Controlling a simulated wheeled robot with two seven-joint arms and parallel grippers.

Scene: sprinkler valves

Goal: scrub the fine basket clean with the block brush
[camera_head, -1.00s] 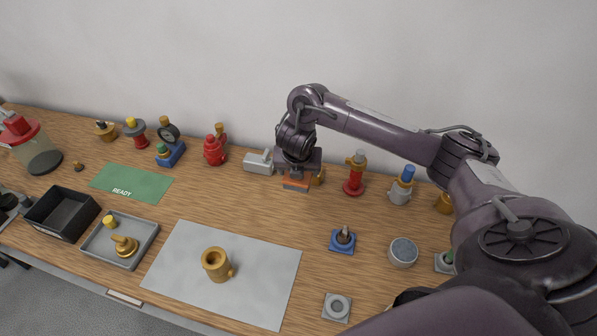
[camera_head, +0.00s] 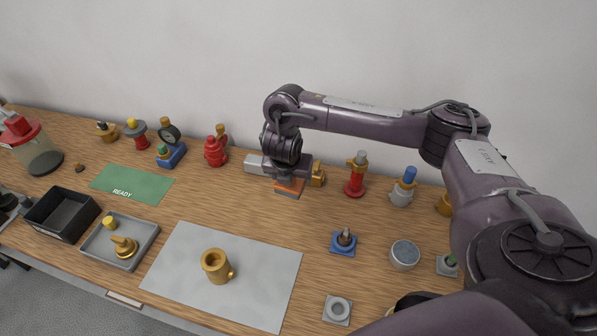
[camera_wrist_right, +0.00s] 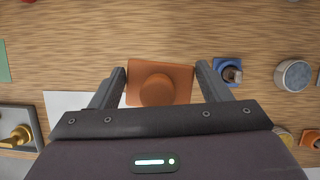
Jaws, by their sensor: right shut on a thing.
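My right gripper (camera_head: 287,179) is shut on an orange block with a round knob (camera_head: 289,188), probably the block brush. The right wrist view shows the block (camera_wrist_right: 180,72) between the two fingers (camera_wrist_right: 160,88). It is low over the back of the table; whether it touches the wood is unclear. I cannot tell for sure which thing is the fine basket. A grey round cup with a mesh-like top (camera_head: 404,254) and a blue square holder with a dark cone-shaped piece (camera_head: 343,240) stand at the right.
A grey block (camera_head: 257,165) is close beside my right gripper. A red valve (camera_head: 356,176) and a grey, blue-topped one (camera_head: 403,186) stand right of it. A brass body (camera_head: 215,265) is on a pale sheet (camera_head: 262,280). A tray (camera_head: 145,250) and black bin (camera_head: 62,214) are at left. The middle wood is clear.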

